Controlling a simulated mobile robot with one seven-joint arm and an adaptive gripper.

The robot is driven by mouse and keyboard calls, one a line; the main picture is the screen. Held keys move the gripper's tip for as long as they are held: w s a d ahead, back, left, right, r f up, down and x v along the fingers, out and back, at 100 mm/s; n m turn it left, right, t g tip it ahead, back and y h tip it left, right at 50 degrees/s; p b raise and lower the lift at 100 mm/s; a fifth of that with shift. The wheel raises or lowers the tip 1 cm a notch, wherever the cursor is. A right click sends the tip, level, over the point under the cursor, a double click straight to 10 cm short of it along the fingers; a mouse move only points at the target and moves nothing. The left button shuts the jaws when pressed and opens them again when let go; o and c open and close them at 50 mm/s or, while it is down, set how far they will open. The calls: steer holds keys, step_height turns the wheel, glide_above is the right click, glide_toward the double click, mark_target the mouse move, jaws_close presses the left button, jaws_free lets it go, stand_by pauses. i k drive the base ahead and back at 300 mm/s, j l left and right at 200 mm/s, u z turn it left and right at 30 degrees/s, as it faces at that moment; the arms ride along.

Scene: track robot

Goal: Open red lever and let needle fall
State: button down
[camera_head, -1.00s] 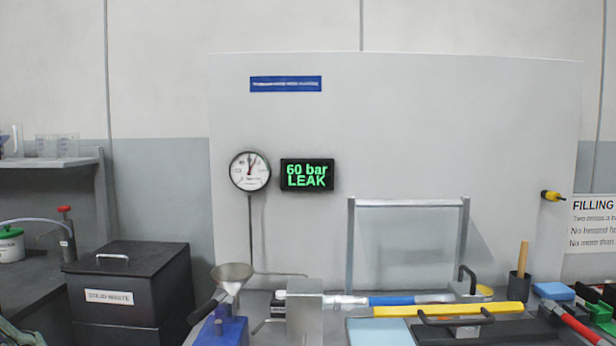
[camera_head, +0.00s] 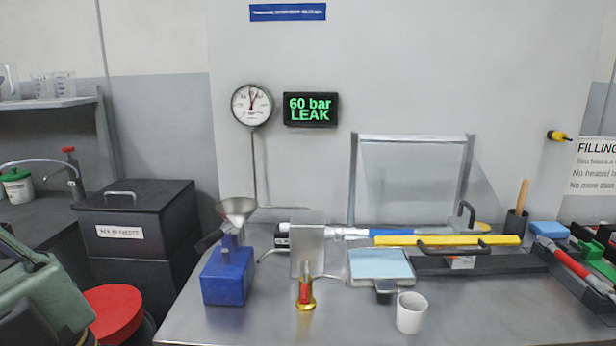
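A round white pressure gauge (camera_head: 252,104) hangs on the grey panel. Its needle points nearly straight up. A small red lever (camera_head: 305,288) with a brass-coloured base stands upright on the bench, just in front of a metal plate (camera_head: 308,248). A black display (camera_head: 310,109) beside the gauge reads "60 bar LEAK" in green. My gripper is not in view.
A blue block with a funnel (camera_head: 228,278) stands left of the lever, and a white cup (camera_head: 410,313) to its right. A yellow bar (camera_head: 445,240) and a light-blue-topped tray (camera_head: 380,266) lie behind. The steel bench (camera_head: 500,318) is clear at front right.

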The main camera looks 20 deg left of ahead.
mark_target(305, 287)
steer(key=k+l+u, duration=0.15)
steer(key=u, duration=0.35)
steer(key=k+u, duration=0.3)
steer(key=u, duration=0.2)
